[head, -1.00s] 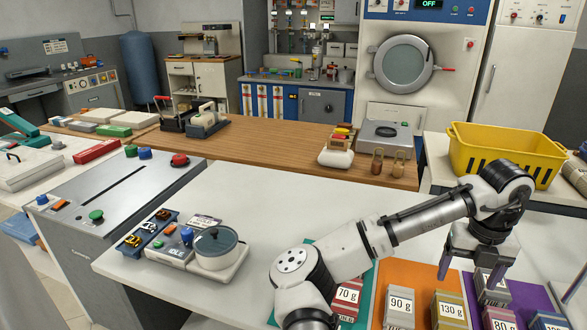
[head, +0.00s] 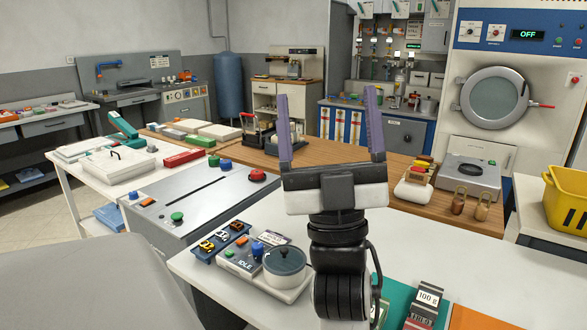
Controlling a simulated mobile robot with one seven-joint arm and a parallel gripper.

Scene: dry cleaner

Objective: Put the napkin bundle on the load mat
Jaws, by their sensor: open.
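My gripper (head: 327,94) is open and empty in the middle of the head view, its two purple fingers raised and spread apart. It appears above the white table and in front of the wooden counter. I cannot pick out a napkin bundle for certain. No mat is marked as the load mat. A teal mat (head: 396,294) and part of an orange mat (head: 475,318) show at the bottom edge, right of my gripper. A grey and red block labelled 100 g (head: 428,296) stands on or beside the teal mat. My arm hides part of the white table.
A pot (head: 285,262) and a small IDLE control box (head: 240,262) stand left of my arm. A grey slotted cabinet (head: 185,205) is farther left. A yellow crate (head: 566,200) is at the right edge.

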